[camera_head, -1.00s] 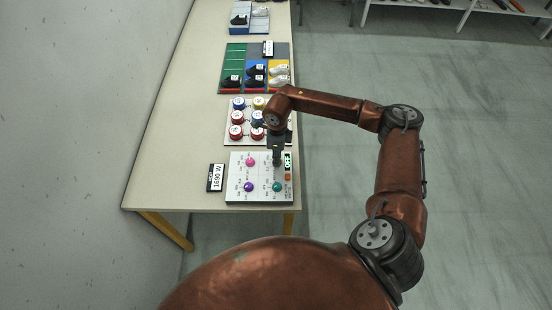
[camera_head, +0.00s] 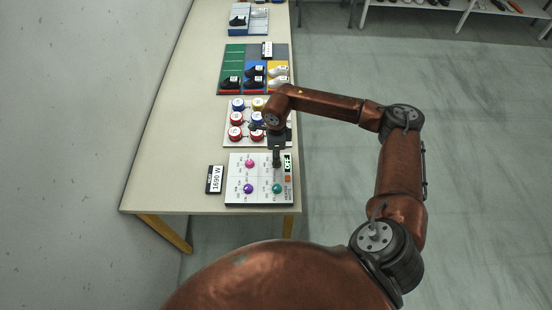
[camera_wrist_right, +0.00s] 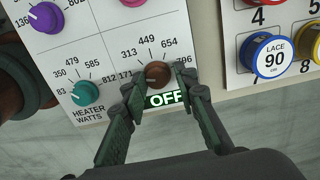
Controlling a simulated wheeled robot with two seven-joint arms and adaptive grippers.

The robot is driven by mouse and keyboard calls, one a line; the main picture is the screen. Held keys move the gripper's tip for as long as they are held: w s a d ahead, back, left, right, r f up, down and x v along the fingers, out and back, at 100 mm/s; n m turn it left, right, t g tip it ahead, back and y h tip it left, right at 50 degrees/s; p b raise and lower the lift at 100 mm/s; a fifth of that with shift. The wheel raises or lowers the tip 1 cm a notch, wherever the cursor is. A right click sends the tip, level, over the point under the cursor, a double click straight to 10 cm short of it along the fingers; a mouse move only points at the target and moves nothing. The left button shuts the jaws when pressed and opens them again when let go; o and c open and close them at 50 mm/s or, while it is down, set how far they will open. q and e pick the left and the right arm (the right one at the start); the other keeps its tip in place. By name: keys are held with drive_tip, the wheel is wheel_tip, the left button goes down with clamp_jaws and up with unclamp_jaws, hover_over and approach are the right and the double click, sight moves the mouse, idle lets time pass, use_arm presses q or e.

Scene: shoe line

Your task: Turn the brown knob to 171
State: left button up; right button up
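The brown knob (camera_wrist_right: 158,74) sits on a white control panel (camera_head: 235,200) with numbers 171, 313, 449, 654 and 796 around it. Its pointer is too small to read. My right gripper (camera_wrist_right: 160,78) is at the knob, one finger on each side, with what look like narrow gaps between the fingertips and the knob. In the head view the right gripper (camera_head: 277,164) points down over the panel and hides the knob. A display (camera_wrist_right: 167,98) beside the knob reads OFF. A card (camera_head: 215,179) left of the panel reads 1690 W. My left gripper is out of view.
The panel also bears a teal knob (camera_wrist_right: 85,93), a purple knob (camera_wrist_right: 45,17) and a pink knob (camera_head: 250,164). A board with lace spools (camera_wrist_right: 268,55) stands close behind. Coloured shoe trays (camera_head: 235,55) are farther back. The table is bare along the left.

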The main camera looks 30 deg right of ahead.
drive_tip(key=shift+o, duration=1.3)
drive_tip(key=shift+f, duration=0.1)
drive_tip(key=shift+s, duration=0.1)
wheel_tip(320, 180, up, 12)
